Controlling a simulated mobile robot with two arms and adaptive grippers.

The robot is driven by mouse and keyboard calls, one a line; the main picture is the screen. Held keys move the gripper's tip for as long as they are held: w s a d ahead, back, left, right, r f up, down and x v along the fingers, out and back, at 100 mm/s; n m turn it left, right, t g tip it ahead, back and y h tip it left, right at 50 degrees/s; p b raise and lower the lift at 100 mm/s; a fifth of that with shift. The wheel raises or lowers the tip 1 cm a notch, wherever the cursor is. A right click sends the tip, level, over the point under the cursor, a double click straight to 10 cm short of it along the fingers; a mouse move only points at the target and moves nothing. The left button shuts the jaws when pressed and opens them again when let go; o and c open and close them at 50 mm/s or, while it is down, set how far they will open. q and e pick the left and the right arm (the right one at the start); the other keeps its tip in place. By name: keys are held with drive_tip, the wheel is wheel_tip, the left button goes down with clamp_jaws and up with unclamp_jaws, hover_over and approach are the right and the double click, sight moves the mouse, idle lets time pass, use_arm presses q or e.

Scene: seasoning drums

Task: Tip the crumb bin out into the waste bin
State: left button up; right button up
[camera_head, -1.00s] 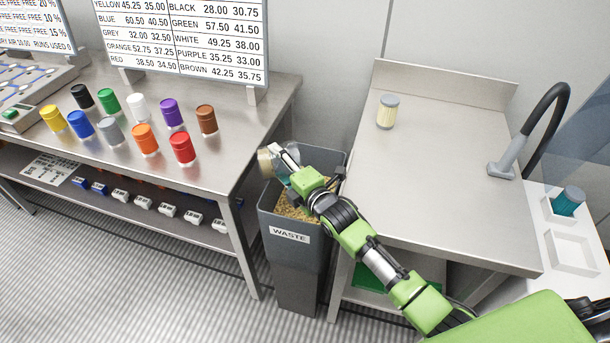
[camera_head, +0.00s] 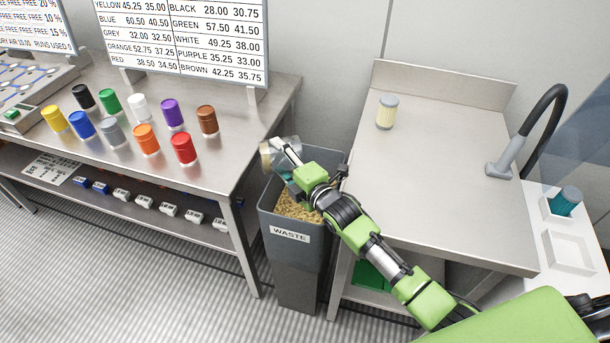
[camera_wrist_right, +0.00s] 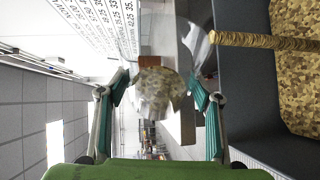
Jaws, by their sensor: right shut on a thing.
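My right gripper (camera_head: 288,163) is shut on the crumb bin (camera_head: 270,157), a small see-through container held tilted above the back left of the waste bin. In the right wrist view the crumb bin (camera_wrist_right: 160,92) sits between the teal fingers of the gripper (camera_wrist_right: 162,88), with speckled tan crumbs showing through it. A tan stream of crumbs (camera_wrist_right: 265,41) runs from its mouth side toward the waste bin. The waste bin (camera_head: 288,236) is tall, grey and labelled WASTE, with tan crumbs inside; they also show in the wrist view. My left gripper is not in view.
A steel table (camera_head: 245,110) with several coloured drums stands left of the waste bin. A steel counter (camera_head: 440,165) with a pale, grey-lidded jar (camera_head: 387,112) and a black tap (camera_head: 545,110) stands right. White trays (camera_head: 572,250) are at far right.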

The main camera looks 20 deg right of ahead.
drive_tip(key=shift+r, duration=0.35)
drive_tip(key=shift+d+r+m+t+y+b, duration=0.35)
drive_tip(key=shift+d+m, duration=0.1)
drive_tip(key=shift+m, duration=0.35)
idle(0.8)
drive_tip(key=shift+d+r+m+t, duration=0.25)
drive_tip(key=shift+r+m, duration=0.15)
drive_tip(key=shift+r, duration=0.15)
drive_tip(key=shift+d+r+m+t, duration=0.1)
drive_tip(key=shift+d+r+m, duration=0.1)
drive_tip(key=shift+r+m, duration=0.25)
idle(0.5)
